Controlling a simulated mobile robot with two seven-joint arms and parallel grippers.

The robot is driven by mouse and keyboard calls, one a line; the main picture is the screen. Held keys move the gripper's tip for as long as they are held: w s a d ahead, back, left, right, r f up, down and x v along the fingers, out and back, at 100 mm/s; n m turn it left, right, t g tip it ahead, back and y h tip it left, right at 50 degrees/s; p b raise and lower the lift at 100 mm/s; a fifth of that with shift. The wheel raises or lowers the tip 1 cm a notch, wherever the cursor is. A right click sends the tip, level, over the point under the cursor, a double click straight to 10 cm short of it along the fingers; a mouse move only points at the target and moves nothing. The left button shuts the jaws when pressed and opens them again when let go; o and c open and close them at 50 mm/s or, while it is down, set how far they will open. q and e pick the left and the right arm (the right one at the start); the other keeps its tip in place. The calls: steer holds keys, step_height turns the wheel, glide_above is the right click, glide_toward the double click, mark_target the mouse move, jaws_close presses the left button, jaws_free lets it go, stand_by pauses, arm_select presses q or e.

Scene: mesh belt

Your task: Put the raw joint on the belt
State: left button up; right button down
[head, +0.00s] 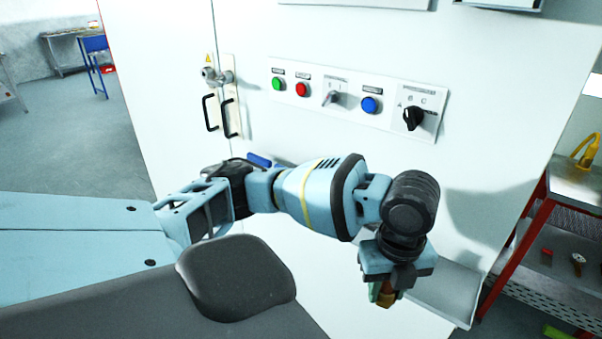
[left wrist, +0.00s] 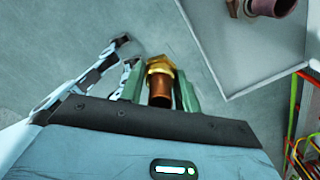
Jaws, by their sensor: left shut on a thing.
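My left gripper (head: 384,289) points down in front of the white machine, in the head view. In the left wrist view its two green fingers (left wrist: 159,76) are shut on a joint (left wrist: 160,92), a copper-coloured tube with a brass hex fitting. In the head view only a small brownish bit of this joint (head: 386,300) shows below the fingers. A second joint (left wrist: 268,7), a dull reddish-brown tube with a brass end, lies on a pale tray (left wrist: 243,60), cut by the picture's top edge. I cannot make out a belt. My right gripper is out of view.
The white machine front (head: 300,130) carries a control panel (head: 345,103) with buttons and knobs, and black door handles (head: 221,115). A pale tray (head: 447,293) juts out right of the gripper. A red-framed shelf (head: 535,235) stands further right. Grey floor lies left.

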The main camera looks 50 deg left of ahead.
arm_select(q)
steer(key=s+f+n, duration=0.3)
steer(key=f+n, duration=0.5)
steer(key=n, duration=0.4)
steer(key=s+f+n, duration=0.3)
steer(key=f+n, duration=0.5)
steer(key=n, duration=0.4)
steer(key=shift+p, duration=0.4)
